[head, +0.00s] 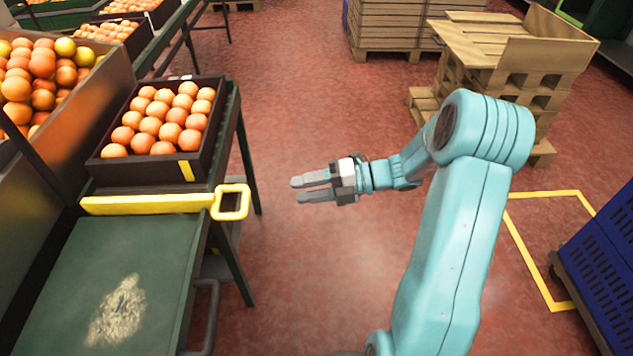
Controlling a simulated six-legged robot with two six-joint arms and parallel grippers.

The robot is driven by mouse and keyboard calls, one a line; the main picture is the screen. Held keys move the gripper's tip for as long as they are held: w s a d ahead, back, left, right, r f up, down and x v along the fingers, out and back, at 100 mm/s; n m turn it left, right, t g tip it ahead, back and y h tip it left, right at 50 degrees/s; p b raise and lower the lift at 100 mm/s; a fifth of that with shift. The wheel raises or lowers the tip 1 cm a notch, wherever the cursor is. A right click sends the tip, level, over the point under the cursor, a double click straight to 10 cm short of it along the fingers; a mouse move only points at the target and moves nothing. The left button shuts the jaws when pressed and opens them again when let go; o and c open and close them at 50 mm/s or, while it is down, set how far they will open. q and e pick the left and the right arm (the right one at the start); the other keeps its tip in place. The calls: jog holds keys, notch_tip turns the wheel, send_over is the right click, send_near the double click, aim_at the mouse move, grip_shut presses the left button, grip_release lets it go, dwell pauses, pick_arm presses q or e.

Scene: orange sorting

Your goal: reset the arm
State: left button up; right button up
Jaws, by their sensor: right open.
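My right gripper (312,189) is in the middle of the head view, at the end of my light-blue right arm. Its two grey fingers point left and are apart, with nothing between them. It hangs over open red floor, to the right of the sorting table and clear of it. My left gripper is not in view.
A dark crate of oranges (105,172) sits on the green sorting table (60,270). A yellow bar with a loop handle (232,203) juts from the table's edge. Wooden pallets (540,85) stand behind my arm; blue crates (600,260) are at right. The middle floor is clear.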

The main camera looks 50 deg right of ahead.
jog(key=shift+v, duration=1.15)
